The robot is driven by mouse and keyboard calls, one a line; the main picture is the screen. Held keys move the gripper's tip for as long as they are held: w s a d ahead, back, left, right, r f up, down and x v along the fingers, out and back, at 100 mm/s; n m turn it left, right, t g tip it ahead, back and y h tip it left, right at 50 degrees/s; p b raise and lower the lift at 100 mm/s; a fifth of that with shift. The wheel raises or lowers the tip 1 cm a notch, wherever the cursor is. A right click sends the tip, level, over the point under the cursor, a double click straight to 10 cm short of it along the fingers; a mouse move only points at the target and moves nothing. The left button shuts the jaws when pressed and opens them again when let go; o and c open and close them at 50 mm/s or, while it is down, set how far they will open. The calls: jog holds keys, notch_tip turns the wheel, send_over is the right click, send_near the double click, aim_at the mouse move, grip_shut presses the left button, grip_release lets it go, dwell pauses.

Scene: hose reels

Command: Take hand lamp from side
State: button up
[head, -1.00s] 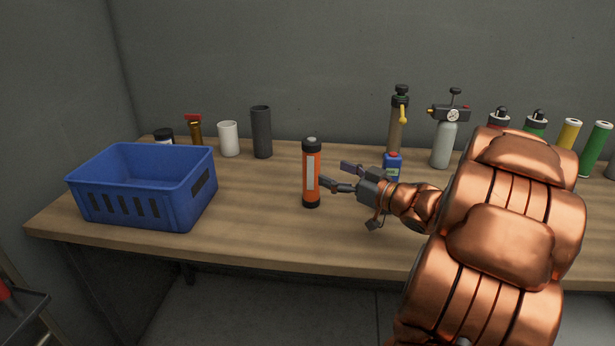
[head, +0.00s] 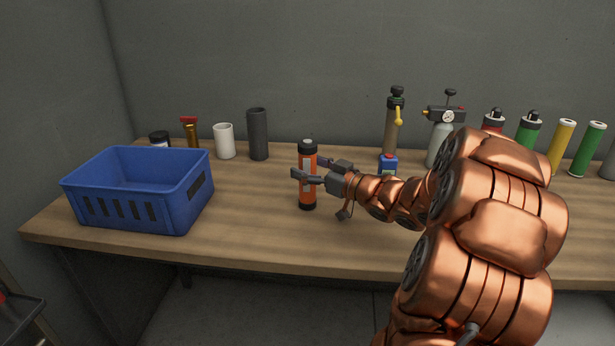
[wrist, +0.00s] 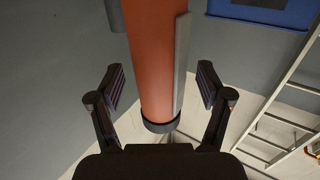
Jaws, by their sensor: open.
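The hand lamp (head: 308,192) is an orange cylinder with black ends and a pale strip, standing upright on the workbench (head: 250,235). My gripper (head: 309,169) is at the lamp's upper half, coming from the right. One finger passes in front of the lamp and the other is partly hidden behind it. In the wrist view the lamp (wrist: 152,60) stands between the two open fingers (wrist: 161,88), with a visible gap on each side. The fingers do not press on it.
A blue crate (head: 187,205) stands at the left of the bench. A white cup (head: 224,141), a dark cylinder (head: 258,134) and a small blue bottle (head: 388,163) stand behind. Several canisters line the right back. The bench between crate and lamp is clear.

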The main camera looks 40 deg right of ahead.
jog(key=shift+w, duration=0.25)
jog(key=c, duration=1.4)
